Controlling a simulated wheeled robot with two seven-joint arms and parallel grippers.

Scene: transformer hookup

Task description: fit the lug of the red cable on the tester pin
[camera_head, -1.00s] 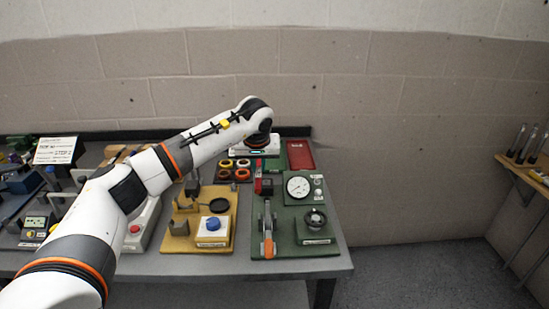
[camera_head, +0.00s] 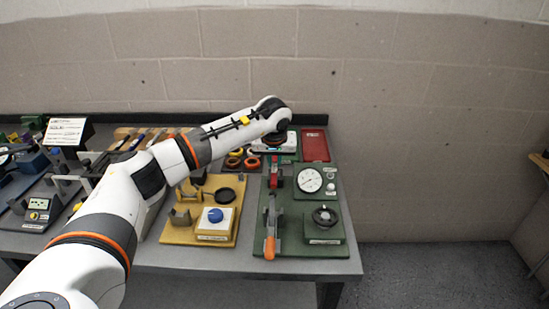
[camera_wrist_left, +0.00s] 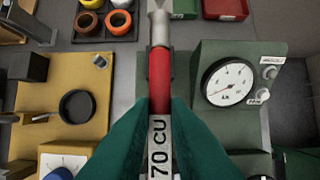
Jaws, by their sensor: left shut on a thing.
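My left gripper (camera_wrist_left: 160,108) has green fingers shut on the red cable (camera_wrist_left: 160,78), which has a white label reading "70 CU". The cable's bare metal lug (camera_wrist_left: 159,24) points to the top of the left wrist view. The cable is over or beside a dark block on the green tester board (camera_head: 328,254). The board carries a dial gauge (camera_head: 309,179), also in the wrist view (camera_wrist_left: 228,81). In the head view the gripper is mostly hidden beneath my left wrist. I cannot make out the tester pin. My right gripper is not in view.
Colored rings and a red tray (camera_head: 315,146) are behind.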

